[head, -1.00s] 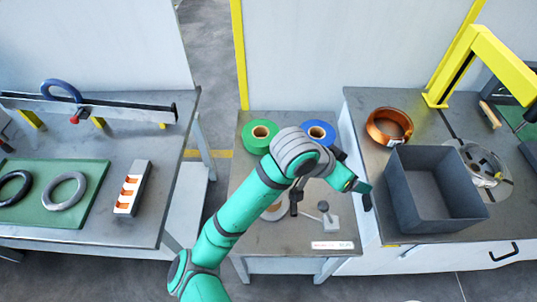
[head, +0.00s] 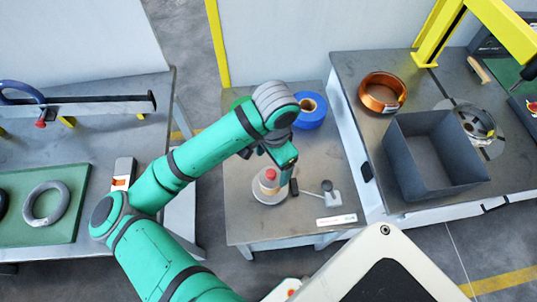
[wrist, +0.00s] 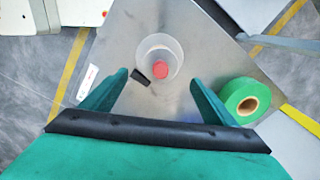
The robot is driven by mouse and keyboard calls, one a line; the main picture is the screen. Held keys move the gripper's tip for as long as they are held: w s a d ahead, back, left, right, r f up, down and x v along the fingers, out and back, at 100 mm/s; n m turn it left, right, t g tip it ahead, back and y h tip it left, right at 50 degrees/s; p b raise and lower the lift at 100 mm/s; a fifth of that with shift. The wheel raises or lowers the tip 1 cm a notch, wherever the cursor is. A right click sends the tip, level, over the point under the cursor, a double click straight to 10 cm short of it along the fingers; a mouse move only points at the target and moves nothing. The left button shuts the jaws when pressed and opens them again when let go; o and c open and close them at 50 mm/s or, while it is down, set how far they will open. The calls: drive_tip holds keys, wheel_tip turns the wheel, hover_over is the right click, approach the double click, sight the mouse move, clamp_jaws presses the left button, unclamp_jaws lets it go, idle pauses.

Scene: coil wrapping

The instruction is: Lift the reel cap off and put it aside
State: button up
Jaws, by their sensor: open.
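The reel cap (head: 271,174) is a small red top on a pale round reel (head: 262,190) on the small middle table. In the wrist view the red cap (wrist: 160,67) sits inside the round, pale rim of the reel (wrist: 158,52). My gripper (head: 284,172) is beside and above the reel, at its right in the head view, partly overlapping it. In the wrist view my gripper (wrist: 158,80) is open, its two green fingers spread to either side below the cap, with nothing between them. I cannot tell its exact height above the cap.
A blue roll (head: 309,112) stands at the table's back; a green roll (wrist: 244,103) is mostly hidden behind my arm in the head view. A small grey stand with a ball knob (head: 328,190) is right of the reel. A grey bin (head: 397,165) and copper coil (head: 382,92) occupy the right table.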

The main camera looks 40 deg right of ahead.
sight(271, 173)
wheel_tip(271, 173, down, 5)
drive_tip(key=shift+f, duration=0.15)
drive_tip(key=shift+w+f, duration=0.1)
drive_tip(key=shift+f, duration=0.7)
drive_tip(key=c, duration=1.2)
drive_tip(key=o, duration=0.3)
drive_tip(key=c, duration=0.3)
drive_tip(key=shift+r, duration=0.15)
